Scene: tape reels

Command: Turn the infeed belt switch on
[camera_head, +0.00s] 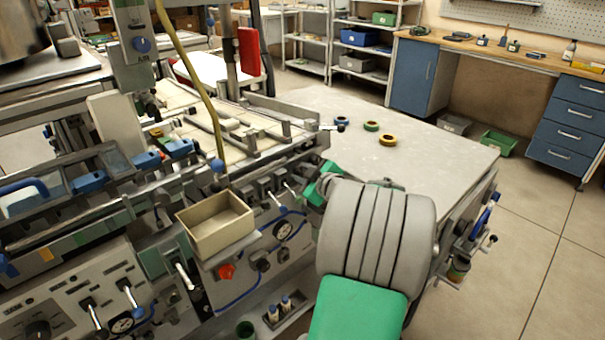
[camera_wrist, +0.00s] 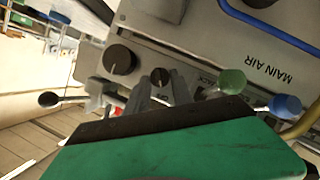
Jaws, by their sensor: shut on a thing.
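In the wrist view my gripper (camera_wrist: 160,88) reaches past its green body to a grey control panel (camera_wrist: 208,40), where its two grey fingers are closed on a small dark rotary knob (camera_wrist: 160,75). Whether this knob is the infeed belt switch cannot be read from a label. In the head view my gripper (camera_head: 322,183) is at the right end of the machine's front, mostly behind my grey and green arm. The knob it holds is hidden there.
A larger black knob (camera_wrist: 121,59) sits close to my fingers in the wrist view. A black-tipped lever (camera_wrist: 48,98), a green knob (camera_wrist: 232,81) and a blue knob (camera_wrist: 286,106) are nearby. In the head view a beige bin (camera_head: 215,222) is left of my arm.

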